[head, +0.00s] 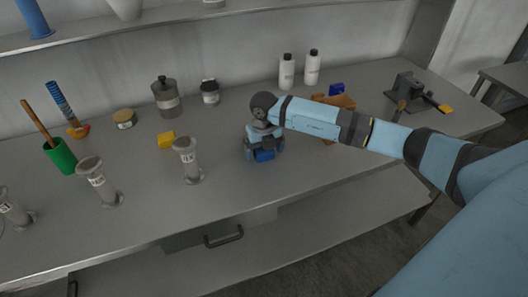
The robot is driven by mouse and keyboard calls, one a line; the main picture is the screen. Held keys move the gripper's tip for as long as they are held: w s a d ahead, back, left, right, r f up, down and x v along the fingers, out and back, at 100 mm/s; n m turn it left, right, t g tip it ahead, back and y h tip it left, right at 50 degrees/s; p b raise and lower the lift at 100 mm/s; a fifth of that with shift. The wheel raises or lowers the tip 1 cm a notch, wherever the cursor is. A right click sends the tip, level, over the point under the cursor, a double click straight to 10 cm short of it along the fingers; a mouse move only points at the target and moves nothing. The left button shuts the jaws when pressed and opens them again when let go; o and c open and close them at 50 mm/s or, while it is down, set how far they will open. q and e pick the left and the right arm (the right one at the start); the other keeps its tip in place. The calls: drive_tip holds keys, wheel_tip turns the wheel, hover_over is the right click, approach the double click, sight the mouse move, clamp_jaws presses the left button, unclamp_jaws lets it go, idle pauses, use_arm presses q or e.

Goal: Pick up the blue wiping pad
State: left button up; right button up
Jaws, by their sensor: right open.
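A blue block-like thing, which looks like the wiping pad (264,155), lies on the grey bench top near the middle. My right gripper (264,152) is pointing down right over it, with its open fingers at the left and right of the pad. I cannot tell whether the fingers touch it. The gripper body hides the back part of the pad. My left gripper is not in view.
Two white bottles (287,72) stand behind. An orange-brown box (343,101) with another blue thing (336,89) is partly behind my right arm. Bench front is clear.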

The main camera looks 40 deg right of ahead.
drive_tip(key=shift+f, duration=0.2)
drive_tip(key=c, duration=1)
drive_tip(key=shift+r, duration=0.1)
wheel_tip(320, 180, up, 20)
drive_tip(key=shift+f+b, duration=0.1)
drive_tip(key=shift+b, duration=0.3)
drive_tip(key=shift+o, duration=0.3)
